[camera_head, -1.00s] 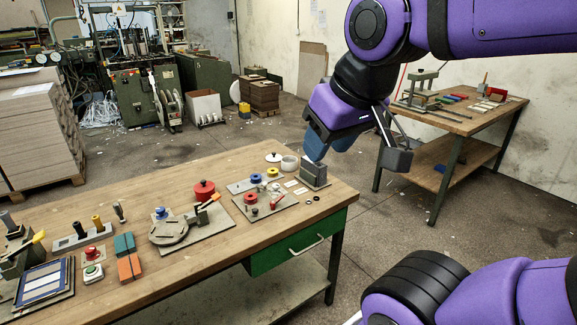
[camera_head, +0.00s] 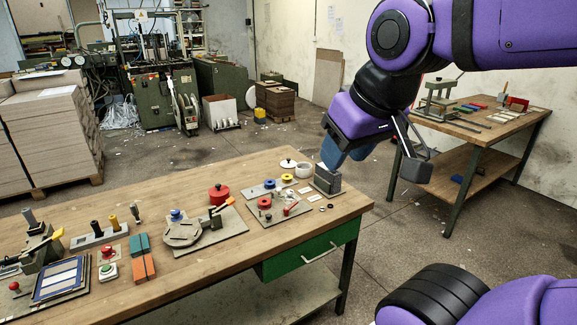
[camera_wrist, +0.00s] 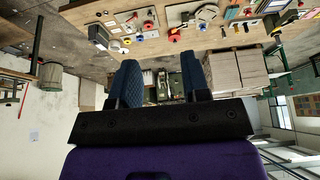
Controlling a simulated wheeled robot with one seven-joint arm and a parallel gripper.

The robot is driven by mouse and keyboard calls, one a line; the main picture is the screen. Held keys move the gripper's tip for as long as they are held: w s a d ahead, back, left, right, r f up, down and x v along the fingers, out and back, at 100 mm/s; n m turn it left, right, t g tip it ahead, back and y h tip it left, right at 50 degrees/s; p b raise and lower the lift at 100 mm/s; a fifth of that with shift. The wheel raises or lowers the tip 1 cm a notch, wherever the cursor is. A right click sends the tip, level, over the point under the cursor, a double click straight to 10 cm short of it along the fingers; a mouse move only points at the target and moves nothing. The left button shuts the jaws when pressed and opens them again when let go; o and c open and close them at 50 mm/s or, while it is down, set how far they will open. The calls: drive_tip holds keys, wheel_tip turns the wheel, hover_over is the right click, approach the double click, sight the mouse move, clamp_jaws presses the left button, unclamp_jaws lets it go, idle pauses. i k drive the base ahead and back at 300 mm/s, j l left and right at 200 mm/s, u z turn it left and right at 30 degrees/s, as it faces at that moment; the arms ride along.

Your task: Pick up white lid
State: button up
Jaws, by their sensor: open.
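The white lid (camera_head: 288,163), a flat disc with a small dark knob, lies near the far right edge of the wooden workbench (camera_head: 225,258). It is just left of a small white cup (camera_head: 304,169). My gripper (camera_head: 338,155) hangs to the right of the lid in the head view, above and behind the grey block at the bench corner. In the wrist view my gripper's two blue fingers (camera_wrist: 160,78) stand apart with nothing between them. I cannot make out the lid clearly in the wrist view.
A grey block (camera_head: 327,182) stands right of the cup. A red lidded pot (camera_head: 219,194) stands to the left. A second table (camera_head: 480,122) is behind my arm.

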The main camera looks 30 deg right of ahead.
sight(287, 163)
drive_tip(key=i+l, duration=0.55)
drive_tip(key=l, duration=0.15)
drive_tip(key=i+l, duration=0.55)
drive_tip(key=l, duration=0.15)
